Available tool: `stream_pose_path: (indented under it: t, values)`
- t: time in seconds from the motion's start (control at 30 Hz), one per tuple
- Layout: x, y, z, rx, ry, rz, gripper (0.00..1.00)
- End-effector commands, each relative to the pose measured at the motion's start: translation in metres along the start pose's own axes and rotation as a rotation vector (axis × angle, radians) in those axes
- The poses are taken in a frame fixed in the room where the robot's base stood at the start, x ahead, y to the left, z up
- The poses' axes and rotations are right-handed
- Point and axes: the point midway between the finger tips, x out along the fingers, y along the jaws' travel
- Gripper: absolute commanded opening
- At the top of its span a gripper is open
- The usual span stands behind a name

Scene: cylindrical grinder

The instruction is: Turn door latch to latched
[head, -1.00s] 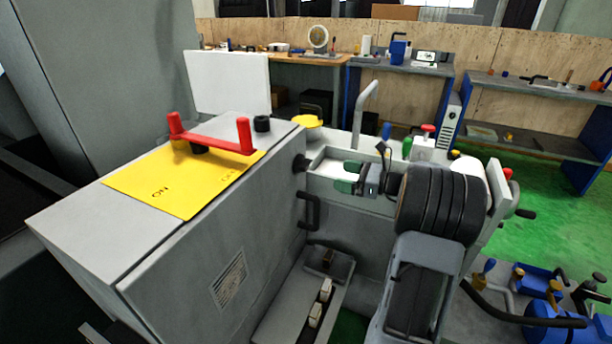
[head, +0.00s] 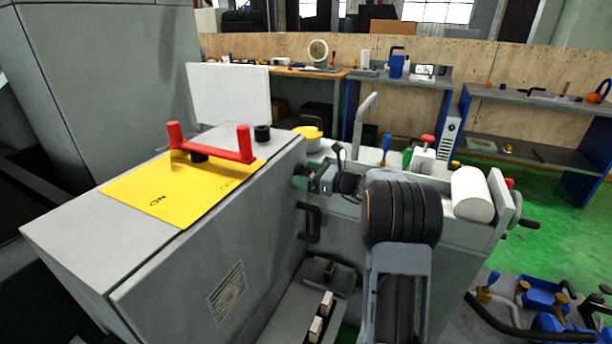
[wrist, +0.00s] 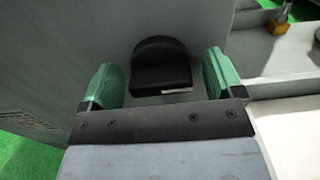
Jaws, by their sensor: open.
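The door latch, a small black block in front of a rounded black base (wrist: 162,70), is on a grey face in the wrist view. My gripper (wrist: 159,62) is open, with one green finger pad on each side of the latch. Gaps show between the latch and both pads, so it is not gripped. In the head view my gripper (head: 303,178) is close to the right side of the grey cabinet (head: 190,285), near its upper edge. There the gripper hides the latch, and its turn angle cannot be told.
A black pull handle (head: 309,222) is below my gripper on the cabinet. A red handle (head: 212,146) on a yellow ON/OFF plate (head: 150,195) sits on the cabinet top.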

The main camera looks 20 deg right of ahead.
Motion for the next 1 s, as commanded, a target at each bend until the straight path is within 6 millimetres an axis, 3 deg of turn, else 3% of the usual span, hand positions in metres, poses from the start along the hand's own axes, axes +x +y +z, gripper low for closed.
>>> stream_pose_path:
  t: [0.33,0.83,1.0]
  values:
    - [0.0027,0.0001,0.0,0.0,0.0,0.0,0.87]
    - [0.0025,0.0001,0.0001,-0.001,0.0,0.0,0.4]
    - [0.0025,0.0001,-0.0005,-0.013,0.0,0.0,0.4]
